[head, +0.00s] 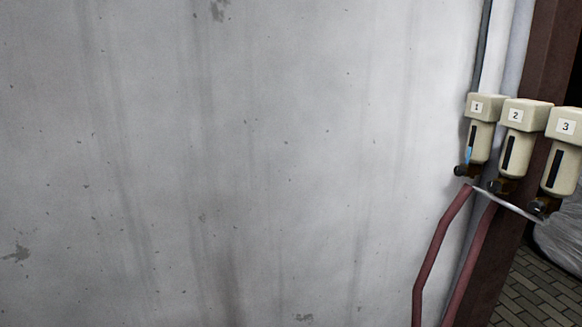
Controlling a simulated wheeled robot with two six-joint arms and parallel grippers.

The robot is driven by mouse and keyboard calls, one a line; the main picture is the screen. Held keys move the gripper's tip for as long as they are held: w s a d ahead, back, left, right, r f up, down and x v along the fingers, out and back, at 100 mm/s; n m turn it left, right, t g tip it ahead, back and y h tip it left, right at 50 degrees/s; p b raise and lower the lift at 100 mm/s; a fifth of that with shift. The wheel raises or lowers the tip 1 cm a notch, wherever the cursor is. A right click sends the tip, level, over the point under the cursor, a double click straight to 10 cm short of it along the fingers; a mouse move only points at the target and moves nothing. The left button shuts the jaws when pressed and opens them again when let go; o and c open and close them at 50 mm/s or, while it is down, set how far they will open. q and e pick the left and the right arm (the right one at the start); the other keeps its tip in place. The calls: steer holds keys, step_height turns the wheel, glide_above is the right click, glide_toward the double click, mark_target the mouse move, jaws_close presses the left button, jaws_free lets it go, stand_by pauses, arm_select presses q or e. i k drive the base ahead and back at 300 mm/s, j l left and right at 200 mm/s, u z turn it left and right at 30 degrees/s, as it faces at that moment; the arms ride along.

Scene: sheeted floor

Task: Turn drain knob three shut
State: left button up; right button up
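Three cream filter units hang in a row at the right edge of the head view, labelled 1 (481,122), 2 (519,137) and 3 (564,150). Unit 3 is the nearest and is partly cut off by the picture's right edge. Its dark drain knob (539,207) sits at its lower end. Similar dark knobs sit under unit 1 (461,170) and unit 2 (496,186). I cannot tell whether any knob is open or shut. Neither of my grippers shows.
A stained grey wall (230,160) fills most of the view. Dull red pipes (437,250) run down below the units. A dark red-brown post (510,250) stands behind them. Paving (535,290) and clear plastic sheeting (562,240) show at the lower right.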

mark_target(537, 206)
steer(key=z, duration=1.4)
